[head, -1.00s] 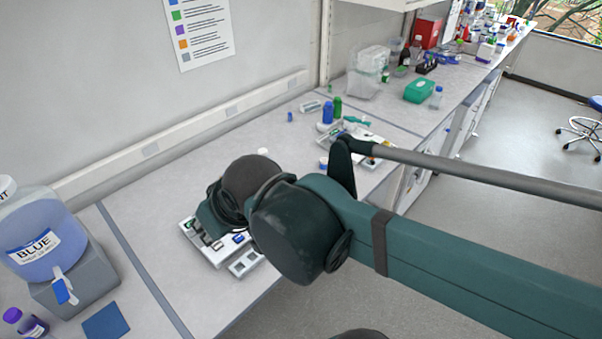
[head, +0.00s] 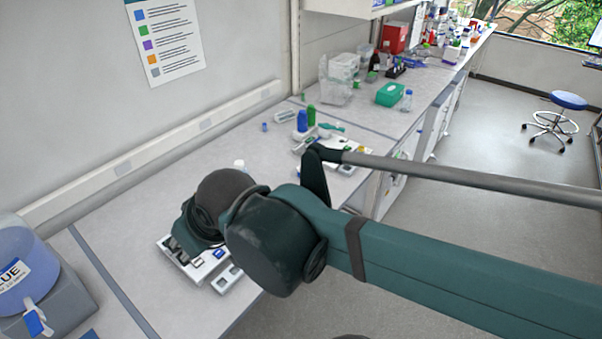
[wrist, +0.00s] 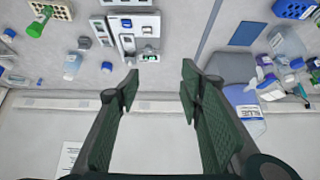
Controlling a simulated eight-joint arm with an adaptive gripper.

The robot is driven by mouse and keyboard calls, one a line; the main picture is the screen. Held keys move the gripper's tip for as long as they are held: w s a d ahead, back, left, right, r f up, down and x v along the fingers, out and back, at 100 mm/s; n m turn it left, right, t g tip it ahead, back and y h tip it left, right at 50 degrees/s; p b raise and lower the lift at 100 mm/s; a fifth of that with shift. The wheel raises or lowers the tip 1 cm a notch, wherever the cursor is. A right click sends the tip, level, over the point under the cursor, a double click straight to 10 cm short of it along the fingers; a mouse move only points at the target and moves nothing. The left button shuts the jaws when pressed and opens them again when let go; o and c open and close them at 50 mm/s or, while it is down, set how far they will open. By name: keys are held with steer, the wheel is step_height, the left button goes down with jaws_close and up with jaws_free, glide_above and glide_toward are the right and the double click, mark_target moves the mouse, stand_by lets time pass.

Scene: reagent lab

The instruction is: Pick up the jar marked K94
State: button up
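I cannot read K94 on any jar. A white and grey tray (wrist: 109,34) in the wrist view holds several small pieces with blue, white and green tops, too small to identify. The same tray (head: 163,243) shows in the head view, partly hidden behind my arm.
A blue-liquid jug (head: 22,268) on a grey stand is at the left of the bench. Blue and green bottles (head: 302,121) and another tray (head: 345,168) stand farther along. A green box (head: 389,94) is beyond.

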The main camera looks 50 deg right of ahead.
stand_by(0.4)
steer(key=w+d+r+n+g+h+p, duration=0.1)
steer(key=w+d+r+n, duration=0.1)
steer(key=w+d, duration=0.45)
steer(key=w+d+r+n+g+p, duration=0.1)
steer(key=w+d+r+n, duration=0.15)
steer(key=w+d, duration=0.4)
steer(key=w+d+f+n+g+p, duration=0.1)
steer(key=w+d+f+n, duration=0.15)
steer(key=w+d, duration=0.45)
steer(key=w+d+f+n+g, duration=0.1)
steer(key=w+d+f+n, duration=0.15)
steer(key=d, duration=0.75)
steer(key=n+g+y+p, duration=0.1)
steer(key=n+g+p, duration=0.2)
steer(key=n, duration=0.4)
glide_above(301, 168)
step_height(301, 168, down, 24)
steer(key=shift+w+f, duration=0.1)
steer(key=shift+f, duration=0.05)
steer(key=shift+d+f, duration=0.1)
steer(key=shift+f, duration=0.05)
